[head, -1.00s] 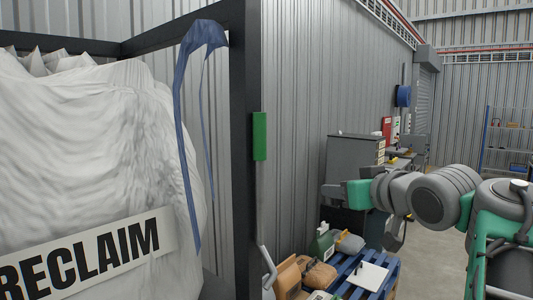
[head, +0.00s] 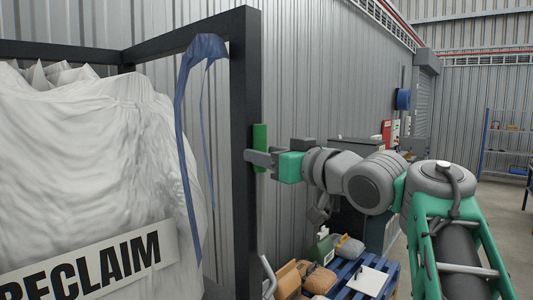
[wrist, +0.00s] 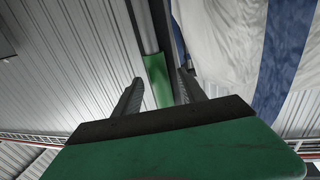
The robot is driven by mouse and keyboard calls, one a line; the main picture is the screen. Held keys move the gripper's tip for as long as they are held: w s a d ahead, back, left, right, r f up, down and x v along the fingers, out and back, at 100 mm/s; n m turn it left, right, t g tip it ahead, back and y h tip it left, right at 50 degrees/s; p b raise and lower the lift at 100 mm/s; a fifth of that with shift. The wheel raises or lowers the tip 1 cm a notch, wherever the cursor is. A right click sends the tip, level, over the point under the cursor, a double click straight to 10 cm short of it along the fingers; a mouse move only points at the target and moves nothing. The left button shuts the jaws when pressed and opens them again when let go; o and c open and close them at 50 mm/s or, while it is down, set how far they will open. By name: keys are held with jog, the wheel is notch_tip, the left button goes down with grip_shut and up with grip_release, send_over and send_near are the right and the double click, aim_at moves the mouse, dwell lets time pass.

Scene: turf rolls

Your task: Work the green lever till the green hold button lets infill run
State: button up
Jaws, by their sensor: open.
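The green lever (head: 259,147) is a green sleeve standing upright along the dark frame post, above a thin grey rod. My gripper (head: 258,158) is at the lever's lower part, its grey fingers reaching across from the right. In the wrist view the green lever (wrist: 157,80) shows between the two open fingers of my gripper (wrist: 158,92). The jaws are apart, and I cannot tell whether either finger touches the lever. No green hold button can be made out in these views.
A white bulk bag (head: 90,150) marked RECLAIM hangs in the dark frame (head: 245,220) at left, with a blue strap (head: 187,150). A blue pallet (head: 345,275) with sacks and a clipboard stands below my arm. A grey cabinet (head: 355,152) stands behind it. Floor at right is clear.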

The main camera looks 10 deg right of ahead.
jog(key=shift+c, duration=0.4)
grip_shut()
dwell(0.9)
